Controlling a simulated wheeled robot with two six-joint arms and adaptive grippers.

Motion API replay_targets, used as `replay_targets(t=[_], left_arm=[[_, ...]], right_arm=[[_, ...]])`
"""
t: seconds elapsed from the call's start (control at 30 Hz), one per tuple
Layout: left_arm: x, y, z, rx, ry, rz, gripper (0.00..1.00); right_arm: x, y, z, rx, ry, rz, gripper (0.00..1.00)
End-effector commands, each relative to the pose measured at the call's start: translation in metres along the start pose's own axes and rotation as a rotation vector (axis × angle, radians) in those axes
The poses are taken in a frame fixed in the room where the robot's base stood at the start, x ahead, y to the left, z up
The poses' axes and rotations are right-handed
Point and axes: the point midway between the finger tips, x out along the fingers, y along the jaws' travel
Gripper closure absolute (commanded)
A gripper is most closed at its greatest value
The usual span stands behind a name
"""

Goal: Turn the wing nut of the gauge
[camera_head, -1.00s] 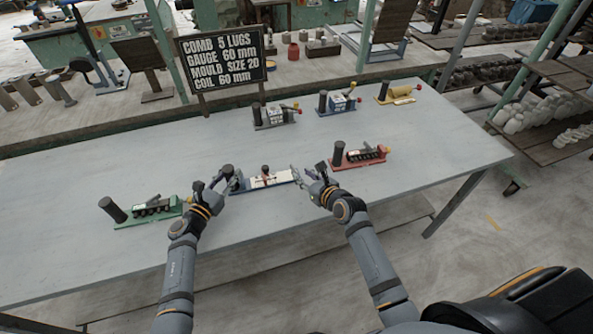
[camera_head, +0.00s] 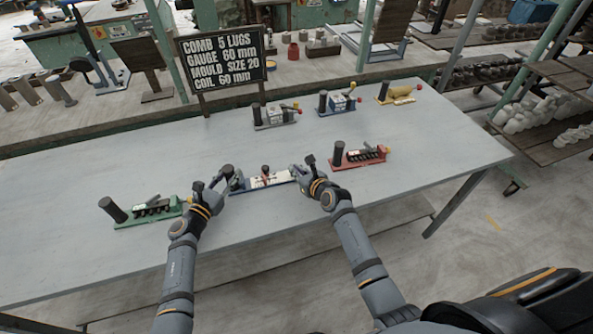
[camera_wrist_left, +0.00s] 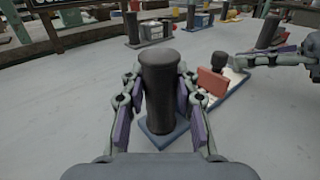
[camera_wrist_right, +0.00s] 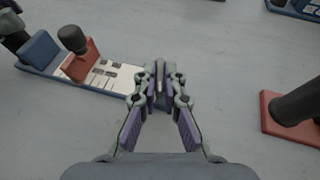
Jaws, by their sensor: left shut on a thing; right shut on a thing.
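The gauge has a blue base with a white marked scale (camera_head: 268,181) and lies on the table. A red block (camera_wrist_left: 212,80) with a black knob (camera_wrist_right: 72,38) stands on its scale. My left gripper (camera_head: 229,172) is shut on the gauge's upright dark handle (camera_wrist_left: 160,95) at its left end. My right gripper (camera_head: 296,173) is at the gauge's right end, also in the right wrist view (camera_wrist_right: 160,88). It is shut on a small thin grey piece (camera_wrist_right: 160,74), probably the wing nut; the fingers hide most of it.
A green device (camera_head: 153,210) stands to the left and a red one (camera_head: 358,158) close to the right. Several more devices stand at the back of the table, by a black sign (camera_head: 222,58). The table between is clear.

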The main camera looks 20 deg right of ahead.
Motion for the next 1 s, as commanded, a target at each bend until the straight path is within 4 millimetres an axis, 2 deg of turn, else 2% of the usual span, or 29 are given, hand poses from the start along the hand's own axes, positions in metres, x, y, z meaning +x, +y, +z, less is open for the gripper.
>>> replay_targets(t=[0.47, 1.0], left_arm=[[0.0, 0.0, 0.0, 0.0, 0.0, 0.0, 1.0], [0.0, 0.0, 0.001, 0.001, -0.001, 0.0, 1.0]], right_arm=[[0.001, -0.003, -0.002, -0.036, 0.008, 0.08, 1.0], [0.004, -0.011, -0.001, -0.212, 0.008, 0.515, 1.0]])
